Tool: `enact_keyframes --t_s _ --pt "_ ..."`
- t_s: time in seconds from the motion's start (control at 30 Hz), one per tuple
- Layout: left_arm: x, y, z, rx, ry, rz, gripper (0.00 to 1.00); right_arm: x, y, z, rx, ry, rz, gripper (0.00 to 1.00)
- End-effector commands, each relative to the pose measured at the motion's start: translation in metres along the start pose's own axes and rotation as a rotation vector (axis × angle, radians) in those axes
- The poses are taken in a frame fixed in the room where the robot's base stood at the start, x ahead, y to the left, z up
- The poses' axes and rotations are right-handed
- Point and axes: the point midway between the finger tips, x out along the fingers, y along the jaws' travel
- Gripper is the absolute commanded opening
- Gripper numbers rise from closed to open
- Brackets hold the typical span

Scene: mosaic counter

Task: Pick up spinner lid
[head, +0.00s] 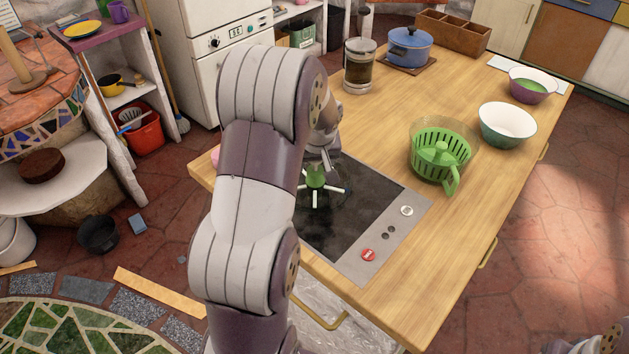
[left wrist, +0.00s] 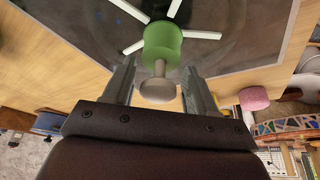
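The spinner lid (head: 315,178), with a green hub and white spokes, lies on the dark cooktop (head: 361,215) in the head view. In the left wrist view its green hub (left wrist: 163,43) and grey knob (left wrist: 157,91) are close in front of me. My left gripper (head: 326,158) is at the lid, partly hidden by my arm. In the left wrist view its two fingers (left wrist: 157,76) stand open on either side of the knob, with a small gap at each side. Part of my right arm shows at the lower right corner of the head view, but its gripper does not show.
A green spinner basket (head: 440,152) in a clear bowl stands right of the cooktop. Two bowls (head: 507,125) (head: 532,86), a glass press (head: 359,66), a blue pot (head: 409,46) and a wooden box (head: 453,33) stand farther back. The counter's right front is bare.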

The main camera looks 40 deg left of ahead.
Motion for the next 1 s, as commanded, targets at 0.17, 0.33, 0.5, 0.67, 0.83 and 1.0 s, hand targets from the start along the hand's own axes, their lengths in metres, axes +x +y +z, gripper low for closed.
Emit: enact_keyframes --t_s 0.17,0.33,0.5,0.67,0.83,1.0 --pt "0.0 0.0 0.0 0.0 0.0 0.0 0.0 0.0 0.0 0.0 0.0 0.0 0.0 0.6" --pt "-0.001 0.0 0.0 0.0 0.001 0.0 0.0 0.0 0.0 0.0 0.0 0.0 0.0 0.6" --pt "-0.005 0.0 -0.003 0.0 0.003 0.001 0.0 0.0 0.0 0.0 0.0 0.0 0.0 0.6" --pt "-0.024 0.0 -0.01 -0.001 0.004 0.001 0.0 -0.001 0.0 0.0 0.0 0.0 0.0 0.6" --pt "-0.043 0.015 -0.027 0.003 0.003 0.002 0.0 0.001 0.0 0.0 0.0 0.0 0.0 0.6" --pt "-0.058 0.051 -0.057 0.003 0.004 0.003 0.0 0.0 0.0 0.0 0.0 0.0 0.0 0.6"
